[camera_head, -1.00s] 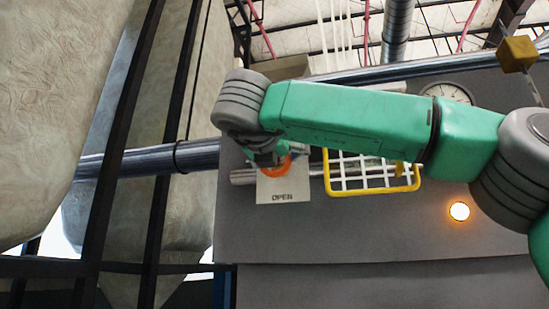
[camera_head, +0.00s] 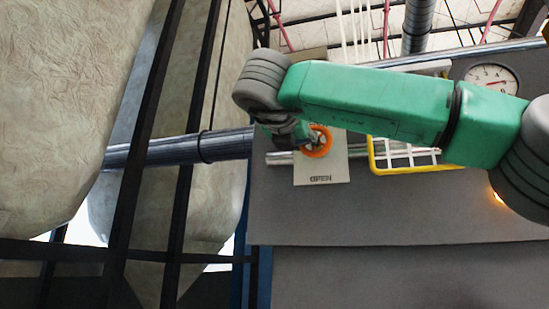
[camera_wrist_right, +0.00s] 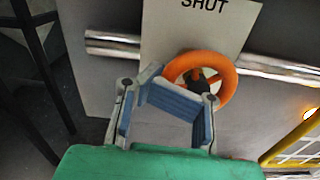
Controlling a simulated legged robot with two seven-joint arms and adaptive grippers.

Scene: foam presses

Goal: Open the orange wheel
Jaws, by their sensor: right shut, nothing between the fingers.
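The orange wheel (camera_head: 318,154) is on a pale plate (camera_head: 335,172) that reads OPEN at its lower edge. In the right wrist view the wheel (camera_wrist_right: 229,82) shows as a ring with a dark hub, and the plate (camera_wrist_right: 180,25) reads SHUT at its other end. My right gripper (camera_head: 303,131) is beside the wheel, at its left in the head view. In the wrist view the gripper (camera_wrist_right: 172,100) has blue-padded fingers, shut and empty, overlapping the wheel's near left side. Whether they touch the rim I cannot tell. My left gripper is not in view.
A metal pipe (camera_head: 280,158) runs behind the plate. A yellow-rimmed white basket (camera_head: 405,169) hangs to the right, partly behind my green arm. A round gauge (camera_head: 490,77) and a lit lamp (camera_head: 499,197) are farther right. Dark beams (camera_head: 140,150) stand at left.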

